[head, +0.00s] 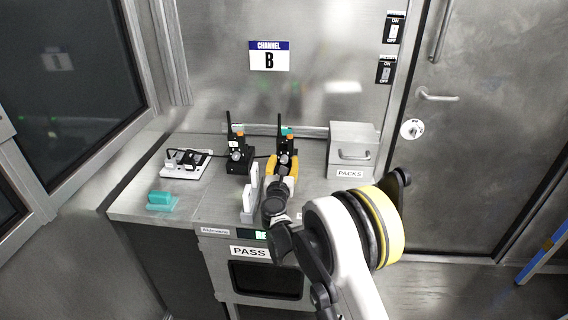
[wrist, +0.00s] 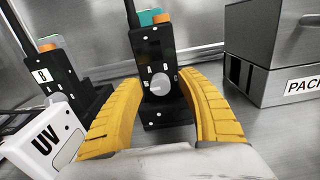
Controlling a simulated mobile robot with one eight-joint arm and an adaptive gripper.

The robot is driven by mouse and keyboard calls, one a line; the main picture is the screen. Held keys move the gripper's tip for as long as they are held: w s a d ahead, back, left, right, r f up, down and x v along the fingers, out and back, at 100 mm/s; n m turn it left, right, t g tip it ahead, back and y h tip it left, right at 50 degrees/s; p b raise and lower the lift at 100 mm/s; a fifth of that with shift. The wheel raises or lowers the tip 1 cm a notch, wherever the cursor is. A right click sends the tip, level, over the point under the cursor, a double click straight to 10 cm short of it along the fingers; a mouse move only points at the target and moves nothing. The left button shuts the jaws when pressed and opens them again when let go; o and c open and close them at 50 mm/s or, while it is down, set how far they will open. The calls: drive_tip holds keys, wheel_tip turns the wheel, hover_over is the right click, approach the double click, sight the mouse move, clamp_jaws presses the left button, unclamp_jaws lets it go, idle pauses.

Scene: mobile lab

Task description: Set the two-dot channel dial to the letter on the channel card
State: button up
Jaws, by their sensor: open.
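The channel card (head: 269,56) on the back wall reads "B" under a blue header. Two black radios stand on the counter, the left one (head: 239,160) and the right one (head: 286,145). In the wrist view, the right radio (wrist: 150,48) carries a round grey dial (wrist: 162,81) with small white letters around it. My gripper (wrist: 160,92) is open, its yellow fingers on both sides of this dial; contact is not clear. The left radio also shows in the wrist view (wrist: 75,82), partly cut off. I cannot read the dot marks or the dial's setting.
A white "UV" device (wrist: 42,142) stands close to my gripper's left. The metal "PACKS" box (head: 352,148) is to the right.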

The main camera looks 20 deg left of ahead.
clamp_jaws()
drive_tip(key=m, duration=0.5)
idle(0.4)
unclamp_jaws()
drive_tip(key=shift+s, duration=0.1)
